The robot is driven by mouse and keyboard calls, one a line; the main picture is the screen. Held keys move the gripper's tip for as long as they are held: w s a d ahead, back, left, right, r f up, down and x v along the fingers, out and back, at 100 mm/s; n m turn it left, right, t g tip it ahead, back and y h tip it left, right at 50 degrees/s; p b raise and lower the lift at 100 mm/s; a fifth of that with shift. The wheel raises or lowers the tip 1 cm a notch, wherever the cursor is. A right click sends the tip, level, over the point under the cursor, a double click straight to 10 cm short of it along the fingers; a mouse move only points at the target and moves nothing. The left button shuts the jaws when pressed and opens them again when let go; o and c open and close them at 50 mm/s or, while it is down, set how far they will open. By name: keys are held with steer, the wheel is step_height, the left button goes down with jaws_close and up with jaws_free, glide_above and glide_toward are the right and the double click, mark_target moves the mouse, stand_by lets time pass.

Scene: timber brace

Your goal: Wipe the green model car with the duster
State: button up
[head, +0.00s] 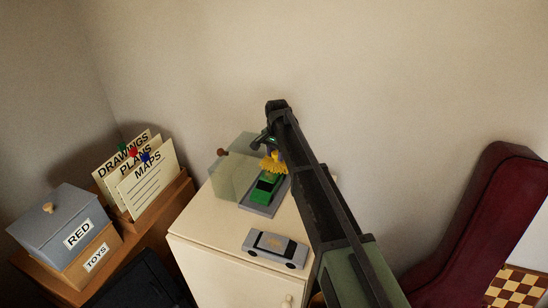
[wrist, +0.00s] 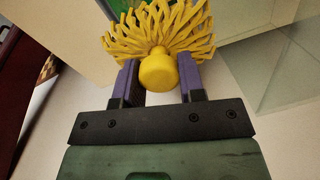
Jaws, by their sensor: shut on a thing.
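The green model car (head: 266,187) sits on a grey base plate (head: 262,209) on top of a cream cabinet. My gripper (head: 280,156) is over the far end of the car. It is shut on the duster (head: 272,166), whose yellow strands are at or just above the car; I cannot tell if they touch. In the wrist view the duster's yellow knob (wrist: 158,73) is between my purple fingers, with its strands fanned out beyond.
A clear cover (head: 231,178) with a brown knob stands left of the car. A silver model car (head: 275,248) lies nearer on the cabinet (head: 205,245). Left are a file holder (head: 160,205) and labelled boxes (head: 66,231). A dark red case (head: 470,225) leans at the right.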

steer(key=shift+w+d, duration=0.2)
steer(key=shift+w, duration=0.4)
steer(key=shift+s, duration=0.1)
step_height(320, 180, up, 6)
steer(key=p, duration=0.6)
step_height(320, 180, up, 3)
steer(key=p, duration=0.3)
steer(key=shift+r, duration=0.2)
steer(key=shift+f, duration=0.15)
steer(key=shift+f+b, duration=0.6)
